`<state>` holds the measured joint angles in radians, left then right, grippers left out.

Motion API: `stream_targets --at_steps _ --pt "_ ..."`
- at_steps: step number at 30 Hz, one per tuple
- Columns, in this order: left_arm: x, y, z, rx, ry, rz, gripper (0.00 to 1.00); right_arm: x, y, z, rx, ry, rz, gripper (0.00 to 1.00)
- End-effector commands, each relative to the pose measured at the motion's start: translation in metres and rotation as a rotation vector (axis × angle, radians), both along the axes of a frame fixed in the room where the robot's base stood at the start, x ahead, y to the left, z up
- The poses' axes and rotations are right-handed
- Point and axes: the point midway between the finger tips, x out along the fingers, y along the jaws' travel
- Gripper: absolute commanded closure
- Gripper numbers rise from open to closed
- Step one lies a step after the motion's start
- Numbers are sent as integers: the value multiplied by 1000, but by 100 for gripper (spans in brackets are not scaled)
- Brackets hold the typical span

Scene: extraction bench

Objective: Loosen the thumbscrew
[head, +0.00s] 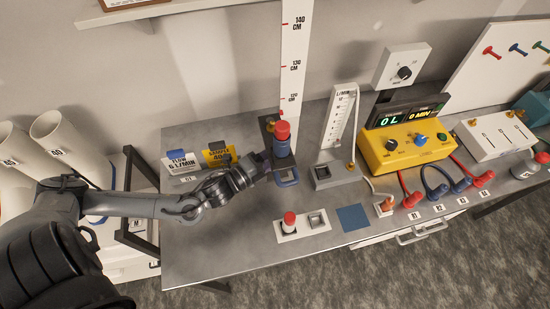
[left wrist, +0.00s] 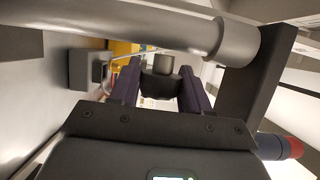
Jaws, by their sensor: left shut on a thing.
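A dark knob, seemingly the thumbscrew (left wrist: 161,88), sits between the two fingers of my left gripper (left wrist: 160,92) in the left wrist view, with a grey round stub behind it. The fingers are shut on it. In the head view my left gripper (head: 262,160) reaches in from the left, close against the blue cylinder with a red cap (head: 282,138) at the foot of the tall scale. The knob is hidden there by the gripper. The cylinder's red end also shows in the left wrist view (left wrist: 291,147). My right gripper is out of view.
The tall ruler (head: 293,60) stands behind the cylinder. A flow gauge (head: 338,125) and a yellow console (head: 405,147) are to the right. A white plate with a red-capped vial (head: 289,222) lies in front.

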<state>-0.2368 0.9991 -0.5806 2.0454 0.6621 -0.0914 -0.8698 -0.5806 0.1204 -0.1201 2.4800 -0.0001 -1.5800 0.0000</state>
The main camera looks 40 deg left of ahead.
Motion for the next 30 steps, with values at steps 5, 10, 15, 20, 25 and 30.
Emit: stream_targets --at_steps 5,10,15,20,25,30 --pt "0 0 -5 -67 -102 2 84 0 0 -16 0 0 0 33" --pt "0 0 -3 -116 -178 3 84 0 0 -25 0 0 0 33" --pt "0 0 -2 -145 -223 2 84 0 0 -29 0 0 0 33" --pt "0 0 -1 -156 -241 0 84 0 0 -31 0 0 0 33" --pt "0 0 0 -157 -244 0 84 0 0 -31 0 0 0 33" --pt "0 0 0 -157 -243 0 84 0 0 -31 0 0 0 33"
